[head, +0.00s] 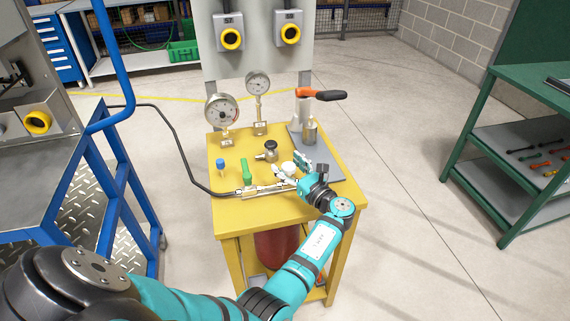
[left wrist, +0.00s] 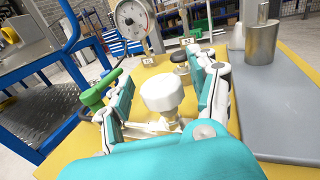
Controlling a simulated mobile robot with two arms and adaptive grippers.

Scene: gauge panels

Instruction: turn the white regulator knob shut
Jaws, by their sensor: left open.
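The white regulator knob (left wrist: 162,94) stands upright in the left wrist view, on a metal fitting on the yellow table. In the head view the white knob (head: 288,168) is small and partly hidden by my left gripper (head: 290,166). My left gripper (left wrist: 160,80) is open, with one finger on each side of the knob. Gaps show between the knob and both fingers in the left wrist view. My right gripper is not in view.
The yellow table (head: 232,224) also bears a green lever (head: 246,172), a blue knob (head: 220,165), a black knob (head: 271,146), two dial gauges (head: 222,110) and an orange-handled device (head: 320,95). A black hose (head: 172,130) runs in from the left.

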